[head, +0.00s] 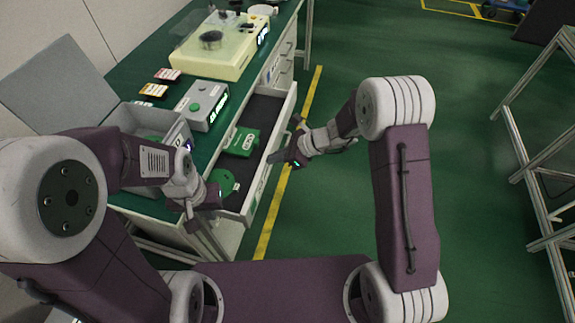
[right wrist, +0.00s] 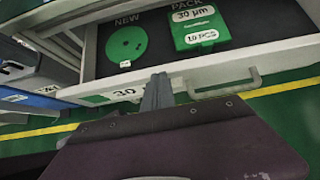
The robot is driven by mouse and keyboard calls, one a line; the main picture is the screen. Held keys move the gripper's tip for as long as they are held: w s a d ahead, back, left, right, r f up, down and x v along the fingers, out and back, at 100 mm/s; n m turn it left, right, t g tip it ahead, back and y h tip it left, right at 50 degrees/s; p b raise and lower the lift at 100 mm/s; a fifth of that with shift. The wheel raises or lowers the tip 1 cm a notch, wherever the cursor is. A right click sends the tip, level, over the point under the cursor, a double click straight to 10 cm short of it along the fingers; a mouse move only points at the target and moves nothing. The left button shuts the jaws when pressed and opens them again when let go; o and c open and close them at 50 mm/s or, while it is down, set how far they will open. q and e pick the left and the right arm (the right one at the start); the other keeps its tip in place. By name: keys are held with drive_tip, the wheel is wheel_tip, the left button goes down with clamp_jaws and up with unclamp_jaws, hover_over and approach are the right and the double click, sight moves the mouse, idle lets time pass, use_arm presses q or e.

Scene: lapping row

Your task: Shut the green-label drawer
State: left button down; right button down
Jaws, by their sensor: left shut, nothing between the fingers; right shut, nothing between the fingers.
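The drawer (head: 255,196) stands open, pulled out from the green-topped bench. Its front in the right wrist view (right wrist: 270,68) carries a green label (right wrist: 95,99) beside a "30" marking and a grey handle (right wrist: 228,86). Inside lie a green pack (head: 242,141) marked 30 µm and a green disc (head: 222,182). My right gripper (head: 272,158) is shut and empty at the outer side of the drawer front; its tips (right wrist: 157,88) show between label and handle, and contact is unclear. My left gripper (head: 188,212) is shut and empty, near the bench edge at the drawer's near side.
On the bench (head: 130,72) stand a grey control box (head: 202,104), a cream machine (head: 222,52) and an open grey case (head: 130,118). More closed drawers (head: 286,62) lie farther along. Green floor with a yellow line (head: 312,100) is clear; a metal frame (head: 530,130) stands right.

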drive_tip(key=w+a, duration=0.1)
drive_tip(key=a, duration=0.2)
drive_tip(key=w+a, duration=0.1)
drive_tip(key=a, duration=0.2)
drive_tip(key=w+a+p, duration=0.1)
drive_tip(key=a, duration=0.2)
drive_tip(key=shift+w+a+f, duration=0.1)
drive_tip(key=shift+w+a, duration=0.15)
drive_tip(key=shift+a, duration=0.15)
